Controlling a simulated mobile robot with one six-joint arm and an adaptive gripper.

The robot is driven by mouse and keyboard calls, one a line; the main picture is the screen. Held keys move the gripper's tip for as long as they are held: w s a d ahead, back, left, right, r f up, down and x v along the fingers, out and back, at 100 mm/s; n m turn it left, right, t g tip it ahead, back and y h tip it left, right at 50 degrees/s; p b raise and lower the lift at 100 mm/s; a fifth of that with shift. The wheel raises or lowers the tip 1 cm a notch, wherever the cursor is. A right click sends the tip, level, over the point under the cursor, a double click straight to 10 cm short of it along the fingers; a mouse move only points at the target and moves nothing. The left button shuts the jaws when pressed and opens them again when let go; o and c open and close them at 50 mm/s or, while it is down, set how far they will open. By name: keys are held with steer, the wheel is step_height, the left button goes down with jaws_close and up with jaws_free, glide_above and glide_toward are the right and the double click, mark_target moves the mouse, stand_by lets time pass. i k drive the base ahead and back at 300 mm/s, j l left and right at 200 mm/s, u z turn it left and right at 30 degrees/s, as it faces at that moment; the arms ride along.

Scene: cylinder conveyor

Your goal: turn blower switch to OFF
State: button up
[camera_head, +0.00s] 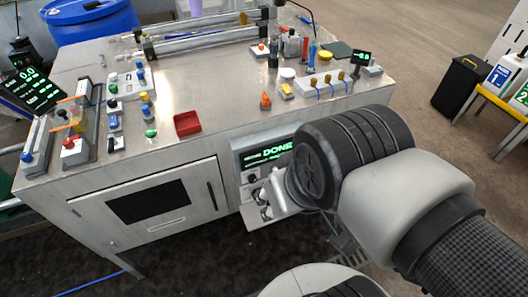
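A grey control panel (238,160) is on the front of the metal workbench, with a screen (265,154) showing green text that reads "DONE". Small dark knobs (251,178) sit below the screen on the panel's left side. I cannot read their labels, so I cannot tell which is the blower switch or its position. My gripper (268,203) is at the lower part of this panel, its fingers close to the lower knobs. Contact is unclear. My wrist hides the right part of the panel and most of the gripper, so its opening is hard to see.
The workbench top (205,80) holds a red tray (187,123), button boxes, bottles and cylinder rails. A cabinet door (150,205) is left of the panel. A blue barrel (90,22) stands behind.

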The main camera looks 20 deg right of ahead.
mark_target(252, 179)
steer(key=z, duration=1.05)
steer(key=k+j+z, duration=0.4)
steer(key=z, duration=0.2)
